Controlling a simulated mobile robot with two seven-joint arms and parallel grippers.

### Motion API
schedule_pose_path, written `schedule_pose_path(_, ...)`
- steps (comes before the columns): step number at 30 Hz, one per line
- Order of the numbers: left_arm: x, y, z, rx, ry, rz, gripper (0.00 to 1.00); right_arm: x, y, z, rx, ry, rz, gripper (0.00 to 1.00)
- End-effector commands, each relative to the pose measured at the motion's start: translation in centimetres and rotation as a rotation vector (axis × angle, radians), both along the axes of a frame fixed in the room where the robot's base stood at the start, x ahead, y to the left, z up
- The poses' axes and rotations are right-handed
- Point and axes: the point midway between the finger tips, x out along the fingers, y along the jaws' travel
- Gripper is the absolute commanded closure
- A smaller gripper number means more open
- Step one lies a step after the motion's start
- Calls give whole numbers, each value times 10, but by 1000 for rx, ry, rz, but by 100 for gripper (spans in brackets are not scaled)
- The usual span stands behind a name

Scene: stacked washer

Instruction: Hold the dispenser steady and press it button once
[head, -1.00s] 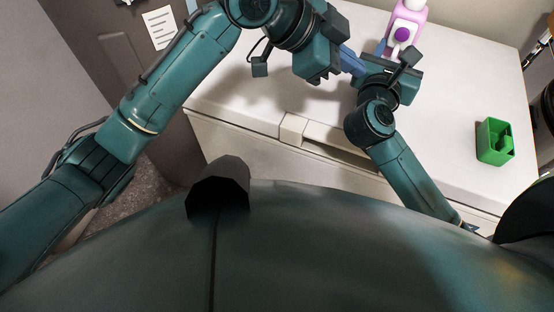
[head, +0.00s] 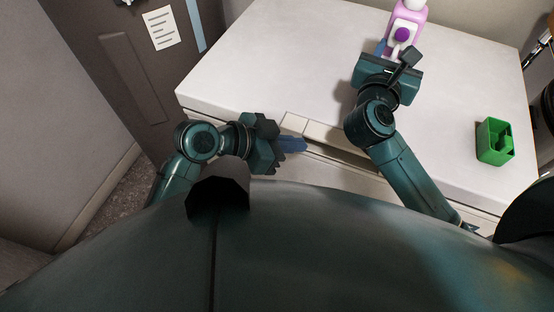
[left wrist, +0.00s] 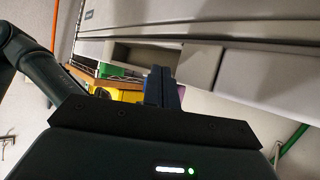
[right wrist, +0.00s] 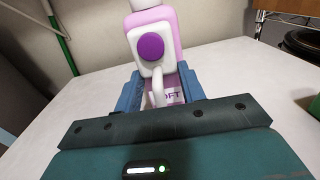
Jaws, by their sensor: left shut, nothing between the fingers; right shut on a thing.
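The dispenser (head: 407,22) is a pink and white bottle with a round purple button (head: 402,34) on its front. It stands upright at the back right of the white machine top. The right wrist view shows the dispenser (right wrist: 164,62) and its purple button (right wrist: 150,47) close up. My right gripper (right wrist: 160,92) is shut on the dispenser's lower part, one blue finger on each side. My left gripper (head: 292,145) is shut and empty at the machine's front edge, well away from the dispenser. In the left wrist view its fingertips (left wrist: 161,78) are together.
The white machine top (head: 270,60) is mostly clear between the arms. A green box (head: 495,142) stands at its right. A recessed panel and drawer front (head: 335,140) run along the front edge. A dark cabinet (head: 130,80) stands at the left.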

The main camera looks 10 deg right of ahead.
Motion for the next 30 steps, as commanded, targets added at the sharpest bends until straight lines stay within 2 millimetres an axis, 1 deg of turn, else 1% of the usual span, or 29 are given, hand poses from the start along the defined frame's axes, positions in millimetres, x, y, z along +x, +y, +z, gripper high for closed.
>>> schedule_pose_path(1,-4,6,-10,3,18,23,100,0,1,-4,4,9,2,92)
schedule_pose_path(3,-7,13,-19,4,33,58,100,0,1,-4,4,9,2,92)
schedule_pose_path(6,-9,21,-29,7,51,106,100,0,1,-4,4,9,2,92)
schedule_pose_path(10,-12,29,-38,11,65,148,100,0,1,-4,5,9,2,92)
schedule_pose_path(15,-13,33,-42,14,72,167,100,0,1,-4,5,9,2,92)
schedule_pose_path(30,-13,33,-42,14,71,167,100,0,1,-4,5,9,3,92)
